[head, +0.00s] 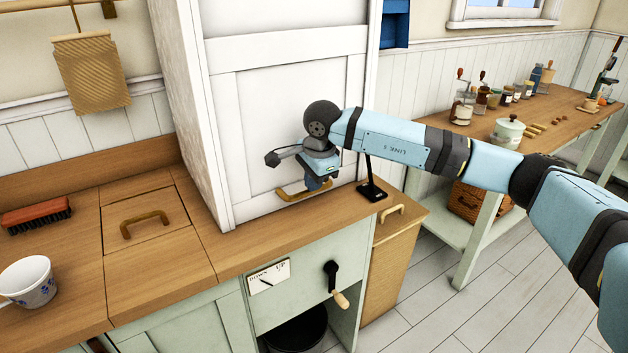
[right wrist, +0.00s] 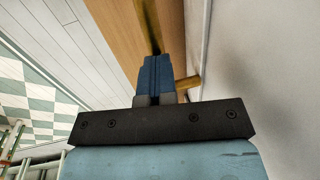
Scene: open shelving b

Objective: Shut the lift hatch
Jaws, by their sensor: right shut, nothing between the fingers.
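The lift hatch (head: 300,125) is a white panelled board in the tall white cabinet. Its lower edge comes down to the wooden counter, with no gap that I can see. A brass handle (head: 292,192) sits low on it. My right gripper (head: 318,186) is shut and empty, pointing down at the right end of this handle. In the right wrist view, the blue fingers (right wrist: 158,75) are together and cover part of the brass handle (right wrist: 188,82). I cannot tell whether they touch it. My left gripper is not in view.
The wooden counter (head: 230,250) has a brush (head: 37,215), a mug (head: 27,282) and a lid with a brass handle (head: 145,224) at left. A black stand (head: 371,190) is close right of my gripper.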

